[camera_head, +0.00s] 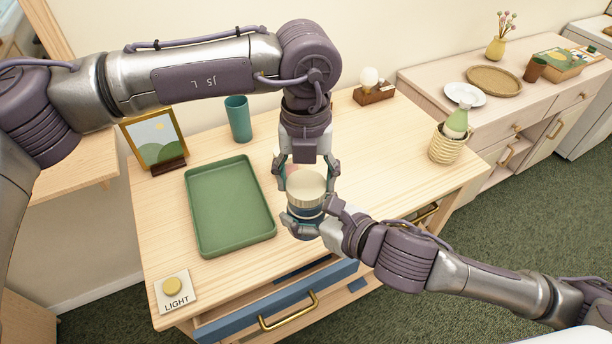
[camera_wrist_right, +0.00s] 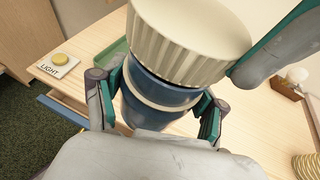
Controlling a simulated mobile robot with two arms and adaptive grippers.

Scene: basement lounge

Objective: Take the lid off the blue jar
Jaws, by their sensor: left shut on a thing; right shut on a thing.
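The blue jar (camera_head: 304,212) stands upright near the front of the wooden table, and its body shows in the right wrist view (camera_wrist_right: 158,100). Its cream ribbed lid (camera_head: 306,187) is at the jar's top, large in the right wrist view (camera_wrist_right: 188,40). I cannot tell whether it is fully seated. My left gripper (camera_head: 305,180) reaches down from above and is shut on the lid, its fingers at opposite sides. My right gripper (camera_wrist_right: 160,108) comes from the front right and is shut around the jar body below the lid.
A green tray (camera_head: 203,178) lies left of the jar, with a light button (camera_head: 172,287) in front of it. A teal cup (camera_head: 239,119), a picture frame (camera_head: 153,139) and a bulb lamp (camera_head: 373,95) stand behind. A woven basket (camera_head: 447,148) is right. A blue drawer (camera_head: 235,318) is below.

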